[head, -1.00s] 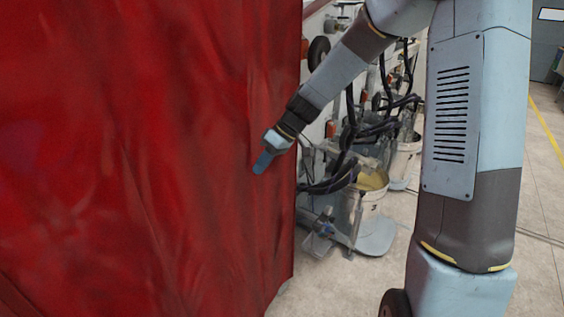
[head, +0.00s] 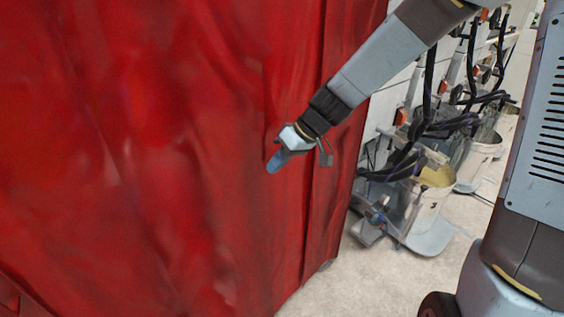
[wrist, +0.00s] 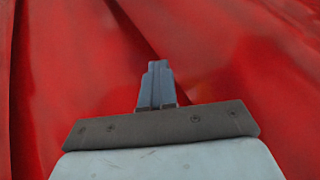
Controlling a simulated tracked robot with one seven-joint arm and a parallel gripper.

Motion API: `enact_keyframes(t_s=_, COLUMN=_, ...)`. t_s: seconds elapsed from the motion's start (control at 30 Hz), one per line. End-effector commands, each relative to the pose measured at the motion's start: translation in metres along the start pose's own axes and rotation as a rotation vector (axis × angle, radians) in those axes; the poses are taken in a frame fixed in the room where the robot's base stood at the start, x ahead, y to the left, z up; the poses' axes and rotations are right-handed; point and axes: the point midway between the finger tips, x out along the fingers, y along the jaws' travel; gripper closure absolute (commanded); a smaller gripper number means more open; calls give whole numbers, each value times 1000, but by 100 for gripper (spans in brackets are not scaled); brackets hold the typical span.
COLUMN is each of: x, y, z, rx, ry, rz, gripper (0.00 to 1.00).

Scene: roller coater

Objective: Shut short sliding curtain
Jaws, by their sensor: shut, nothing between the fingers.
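The red curtain (head: 150,150) hangs in folds and fills the left and middle of the head view. Its right edge hangs just right of my gripper, beside the machine. My gripper (head: 275,164) is shut, with its blue-grey fingers together and pointing down-left at the curtain. In the wrist view the shut fingers (wrist: 157,82) stand in front of the red cloth (wrist: 65,75), which fills the background with a dark diagonal fold. I cannot tell whether the fingertips touch the cloth. No cloth shows between the fingers.
Right of the curtain stand white buckets (head: 428,205) with dark hoses (head: 405,160) along the machine's pale wall. The grey floor (head: 360,280) is clear in front of them.

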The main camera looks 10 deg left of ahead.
Motion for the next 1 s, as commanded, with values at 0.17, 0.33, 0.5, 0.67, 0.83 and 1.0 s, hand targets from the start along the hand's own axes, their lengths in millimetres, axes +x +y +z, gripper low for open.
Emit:
enact_keyframes(t_s=0.17, x=3, y=-6, z=1, rx=-6, ry=-6, rz=-10, gripper=100)
enact_keyframes(t_s=0.33, x=2, y=-5, z=1, rx=-7, ry=-7, rz=-12, gripper=100)
enact_keyframes(t_s=0.5, x=-3, y=6, z=2, rx=-5, ry=-5, rz=-11, gripper=100)
enact_keyframes(t_s=0.67, x=-16, y=28, z=6, rx=-4, ry=-3, rz=-7, gripper=100)
enact_keyframes(t_s=0.83, x=-48, y=26, z=4, rx=-8, ry=-1, rz=-3, gripper=100)
enact_keyframes(t_s=1.0, x=-77, y=25, z=4, rx=-11, ry=-4, rz=-4, gripper=100)
